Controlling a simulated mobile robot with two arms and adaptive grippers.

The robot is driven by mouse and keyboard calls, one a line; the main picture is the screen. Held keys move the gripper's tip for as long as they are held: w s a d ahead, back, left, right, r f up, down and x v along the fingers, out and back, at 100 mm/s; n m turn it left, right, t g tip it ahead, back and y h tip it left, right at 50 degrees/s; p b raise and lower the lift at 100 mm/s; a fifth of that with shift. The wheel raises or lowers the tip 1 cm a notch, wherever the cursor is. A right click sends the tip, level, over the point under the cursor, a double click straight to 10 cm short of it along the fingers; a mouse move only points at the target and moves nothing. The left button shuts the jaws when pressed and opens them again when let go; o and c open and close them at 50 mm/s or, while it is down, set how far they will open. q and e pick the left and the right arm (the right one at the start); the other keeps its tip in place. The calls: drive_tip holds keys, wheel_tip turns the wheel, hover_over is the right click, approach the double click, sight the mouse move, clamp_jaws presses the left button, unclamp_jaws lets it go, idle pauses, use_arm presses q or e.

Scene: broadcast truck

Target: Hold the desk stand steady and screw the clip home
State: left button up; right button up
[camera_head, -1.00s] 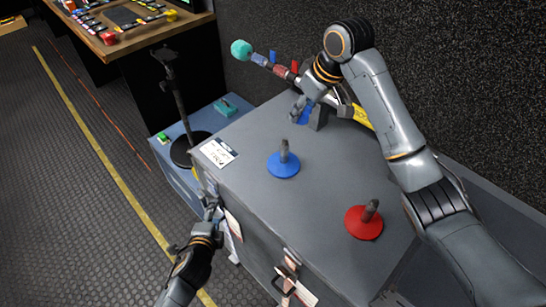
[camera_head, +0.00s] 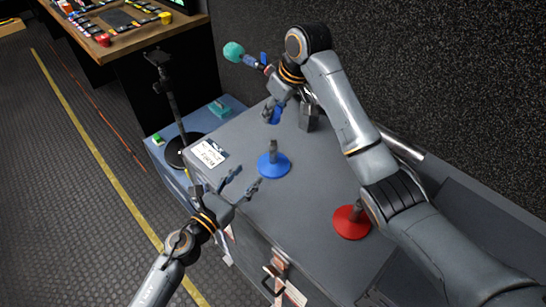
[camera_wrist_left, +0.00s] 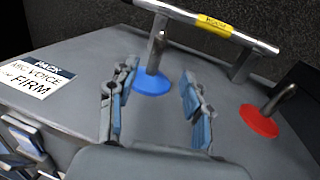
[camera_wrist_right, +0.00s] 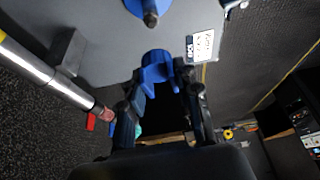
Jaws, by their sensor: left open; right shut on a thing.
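The blue desk stand (camera_head: 273,168), a round base with a short dark upright post, stands on the grey case top. It also shows in the left wrist view (camera_wrist_left: 152,83) and at the top of the right wrist view (camera_wrist_right: 151,16). My left gripper (camera_head: 248,181) is open, its fingers pointing at the stand from the near left, apart from it in the head view. In the left wrist view the stand lies between and beyond the fingertips. My right gripper (camera_head: 273,104) is shut on the blue clip (camera_wrist_right: 157,68), held above the case behind the stand, not on the post.
A red stand (camera_head: 351,222) is on the case to the right. A printed card (camera_head: 209,153) lies at the left corner. A pole with a teal-ended microphone (camera_head: 234,51) lies along the back, near a dark grey block (camera_head: 309,115). The case top around the stands is clear.

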sight(271, 149)
use_arm(q)
drive_tip(key=x, duration=1.2)
clamp_jaws()
